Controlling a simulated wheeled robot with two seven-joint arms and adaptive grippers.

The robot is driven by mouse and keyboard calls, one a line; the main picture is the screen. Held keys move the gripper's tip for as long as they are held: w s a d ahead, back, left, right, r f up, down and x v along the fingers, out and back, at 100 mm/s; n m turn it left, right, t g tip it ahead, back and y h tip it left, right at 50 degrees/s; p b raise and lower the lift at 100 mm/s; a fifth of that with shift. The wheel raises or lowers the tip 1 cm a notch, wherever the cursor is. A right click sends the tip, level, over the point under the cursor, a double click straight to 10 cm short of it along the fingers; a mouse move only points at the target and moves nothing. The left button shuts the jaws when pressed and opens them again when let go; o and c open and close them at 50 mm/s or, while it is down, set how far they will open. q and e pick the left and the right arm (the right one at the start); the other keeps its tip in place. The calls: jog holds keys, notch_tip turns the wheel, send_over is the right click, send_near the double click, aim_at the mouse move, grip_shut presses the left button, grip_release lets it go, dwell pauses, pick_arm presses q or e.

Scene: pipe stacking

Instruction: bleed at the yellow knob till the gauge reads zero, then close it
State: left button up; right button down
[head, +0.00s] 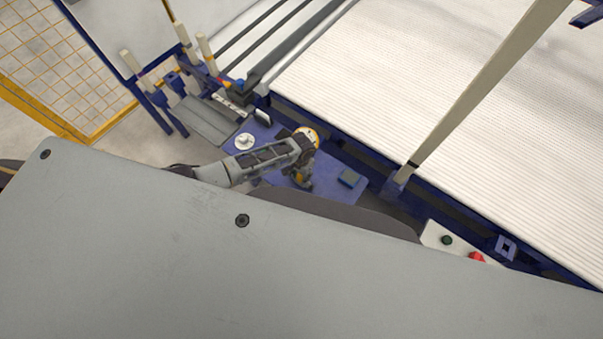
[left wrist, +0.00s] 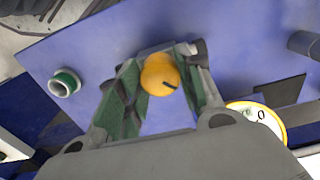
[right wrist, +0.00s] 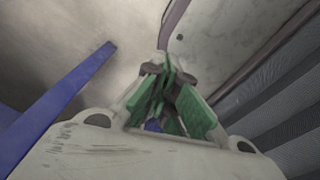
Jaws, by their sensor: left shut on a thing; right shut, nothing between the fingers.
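The yellow knob (left wrist: 160,76) sits between the fingers of my left gripper (left wrist: 158,62) in the left wrist view, with a dark mark on its face. My left gripper is shut on it. The gauge (left wrist: 258,118) is at the lower right of that view, partly hidden by my gripper; a "0" shows on its white face, but I cannot make out the needle. In the head view the gauge (head: 308,135) is just behind my left gripper (head: 303,182). My right gripper (right wrist: 168,70) is shut and empty in the right wrist view, away from the panel.
The blue panel (head: 268,135) carries a white round fitting (head: 244,141) and a small box (head: 349,178). A blue beam (right wrist: 60,105) crosses near my right gripper.

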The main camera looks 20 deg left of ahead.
pick_arm(q)
jog(key=shift+s+m+p, duration=0.1)
jog(key=shift+m+p, duration=0.25)
jog(key=shift+m, duration=1.15)
jog(key=m+p, duration=0.1)
jog(key=m, duration=0.3)
jog(key=shift+m, duration=0.9)
pick_arm(e)
jog(key=shift+s+a+r, duration=0.1)
jog(key=shift+a+r, duration=0.05)
jog(key=shift+r, duration=0.4)
jog(key=shift+a+r, duration=0.1)
jog(key=shift+r, duration=0.45)
pick_arm(q)
jog(key=shift+f, duration=0.1)
pick_arm(e)
jog(key=shift+a, duration=0.55)
pick_arm(q)
jog(key=o, duration=1)
jog(key=shift+o, duration=0.2)
pick_arm(e)
jog(key=shift+d, duration=0.15)
